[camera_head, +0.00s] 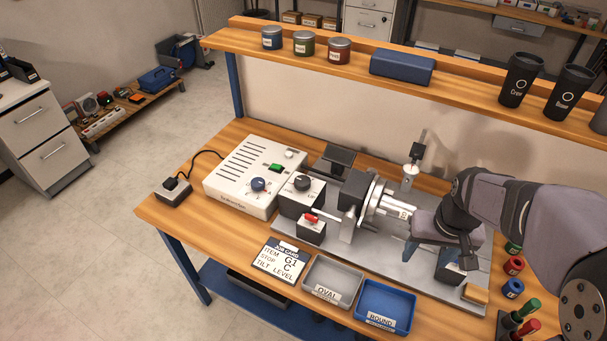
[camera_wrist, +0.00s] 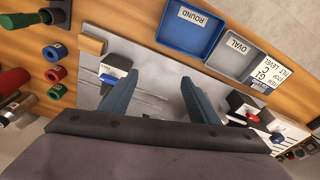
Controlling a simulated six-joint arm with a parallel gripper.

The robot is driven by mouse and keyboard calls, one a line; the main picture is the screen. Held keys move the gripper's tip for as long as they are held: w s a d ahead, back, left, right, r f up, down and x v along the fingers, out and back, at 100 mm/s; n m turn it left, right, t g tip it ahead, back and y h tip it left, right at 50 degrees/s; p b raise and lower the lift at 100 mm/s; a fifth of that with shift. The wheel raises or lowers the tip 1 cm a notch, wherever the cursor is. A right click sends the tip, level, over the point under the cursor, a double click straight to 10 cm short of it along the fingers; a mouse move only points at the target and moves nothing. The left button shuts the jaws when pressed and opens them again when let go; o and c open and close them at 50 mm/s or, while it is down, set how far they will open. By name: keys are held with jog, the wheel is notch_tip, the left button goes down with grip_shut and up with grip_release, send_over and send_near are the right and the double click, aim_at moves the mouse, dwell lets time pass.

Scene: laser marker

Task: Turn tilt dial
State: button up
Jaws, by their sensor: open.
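A black dial (camera_head: 302,183) sits on a black block with a white top, left of the spindle. A blue dial (camera_head: 259,184) is on the white control box (camera_head: 240,178). I cannot read which of them is the tilt dial. A small block with a blue lever (camera_wrist: 108,79) stands at the right end of the machine plate, beside one finger in the wrist view. My gripper (camera_head: 438,254) is above the right part of the plate, well right of both dials. Its blue fingers (camera_wrist: 159,82) are spread, with nothing between them.
A red lever (camera_head: 311,217) sits on a block in front of the black dial. The chuck (camera_head: 375,198) lies between the dials and my gripper. A job card (camera_head: 279,261) reads G1, C, TILT LEVEL. Grey OVAL (camera_head: 333,279) and blue ROUND (camera_head: 384,304) trays line the front.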

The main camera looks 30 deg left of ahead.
jog(key=w+a+r+n+y+p, duration=0.1)
jog(key=w+a, duration=0.3)
jog(key=a, duration=0.3)
jog(key=w+a+r+n+p, duration=0.15)
jog(key=w+a, duration=0.25)
jog(key=a, duration=0.4)
jog(key=n+t+y, duration=0.2)
jog(key=n, duration=0.1)
send_near(303, 181)
jog(key=shift+p+x, duration=2)
jog(key=shift+x, duration=2.25)
jog(key=shift+w, duration=0.1)
jog(key=shift+c, duration=0.2)
jog(key=c, duration=1)
